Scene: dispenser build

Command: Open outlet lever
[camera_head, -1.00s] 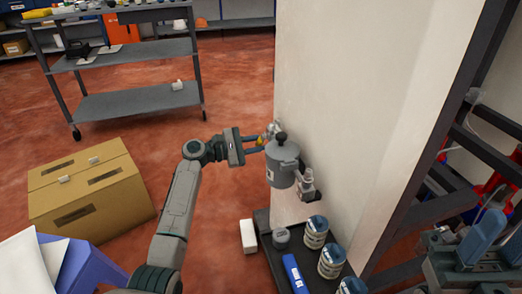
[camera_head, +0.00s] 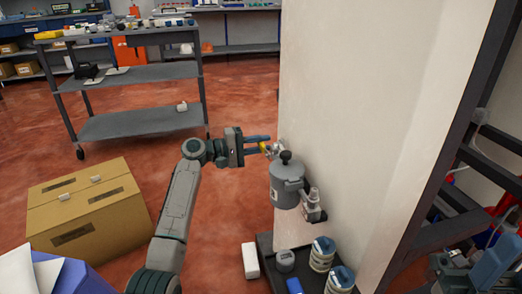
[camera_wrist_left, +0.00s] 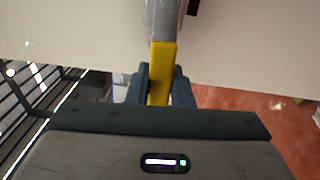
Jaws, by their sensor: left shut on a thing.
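The grey dispenser canister (camera_head: 286,190) with a dark knob on top is fixed at the side of the pale wall or pillar. A small yellow outlet lever (camera_head: 264,147) sticks out to its left, at a metal valve by the wall. My left gripper (camera_head: 259,144) is shut on the lever from the left. In the left wrist view the yellow lever (camera_wrist_left: 160,72) stands between the two dark fingers, with a grey valve part (camera_wrist_left: 164,20) beyond it. Part of my right gripper (camera_head: 492,262) shows at the lower right; its fingertips are unclear.
Below the dispenser a dark tray (camera_head: 266,262) holds jars (camera_head: 322,255) and a grey cup. A white block (camera_head: 250,260) stands beside it. A cardboard box (camera_head: 90,215) is on the floor at left, a grey cart (camera_head: 140,124) behind. Dark framing rises at right.

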